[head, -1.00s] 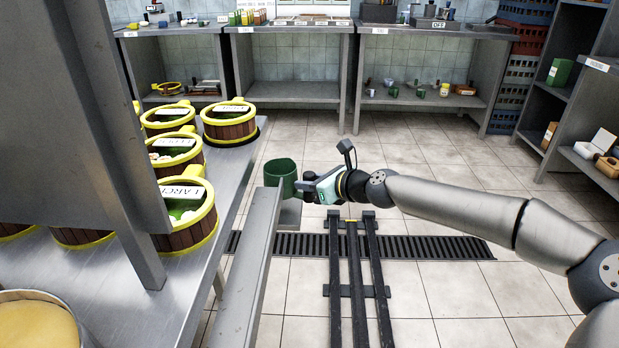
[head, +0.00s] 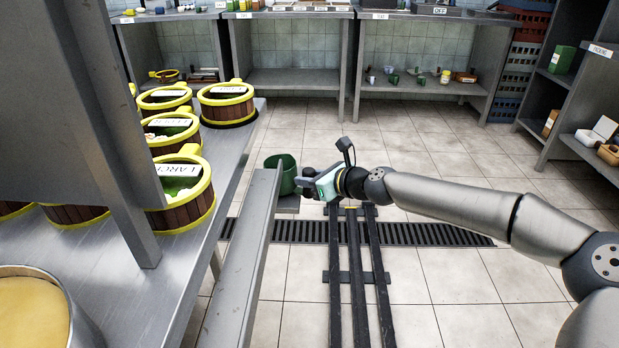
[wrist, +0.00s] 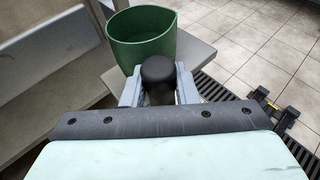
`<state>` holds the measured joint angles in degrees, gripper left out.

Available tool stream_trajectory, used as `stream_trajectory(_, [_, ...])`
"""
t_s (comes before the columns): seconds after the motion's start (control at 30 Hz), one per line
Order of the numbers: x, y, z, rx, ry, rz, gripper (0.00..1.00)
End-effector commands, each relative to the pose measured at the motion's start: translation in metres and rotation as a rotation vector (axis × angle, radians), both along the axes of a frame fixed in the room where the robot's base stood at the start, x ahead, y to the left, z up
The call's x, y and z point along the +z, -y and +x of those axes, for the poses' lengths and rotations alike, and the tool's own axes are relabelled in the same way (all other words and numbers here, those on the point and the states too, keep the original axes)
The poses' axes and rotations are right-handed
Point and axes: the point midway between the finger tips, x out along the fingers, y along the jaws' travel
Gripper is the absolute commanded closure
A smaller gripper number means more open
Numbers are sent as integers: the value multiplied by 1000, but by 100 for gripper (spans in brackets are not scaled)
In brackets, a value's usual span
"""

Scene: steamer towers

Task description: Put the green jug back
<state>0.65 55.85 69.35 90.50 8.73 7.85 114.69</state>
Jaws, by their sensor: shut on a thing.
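The green jug (head: 282,172) is upright and open at the top, beside the far end of a grey metal ledge in the head view. It also shows in the wrist view (wrist: 143,38), just beyond the fingers, and looks empty inside. My gripper (head: 303,182) comes from the right and is shut on the jug's near side. In the wrist view my gripper (wrist: 158,85) has its two fingers around a dark rounded part, which seems to be the jug's handle.
A grey ledge (head: 236,262) runs along the left counter (head: 196,262). Several labelled wooden steamers (head: 227,104) with yellow rims stand on that counter. Shelves (head: 415,88) with small cups stand at the back. Black rails (head: 352,280) cross the tiled floor.

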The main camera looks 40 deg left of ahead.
Motion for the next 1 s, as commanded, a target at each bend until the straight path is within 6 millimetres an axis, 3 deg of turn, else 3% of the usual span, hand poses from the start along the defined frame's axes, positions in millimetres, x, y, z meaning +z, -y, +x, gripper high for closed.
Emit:
stream_trajectory(0.8, [-10,0,0,-1,1,2,100])
stream_trajectory(0.83, [-10,0,0,-1,1,2,68])
stream_trajectory(0.9, [-10,0,0,-1,1,2,48])
stream_trajectory(1.0, [-10,0,0,-1,0,1,48])
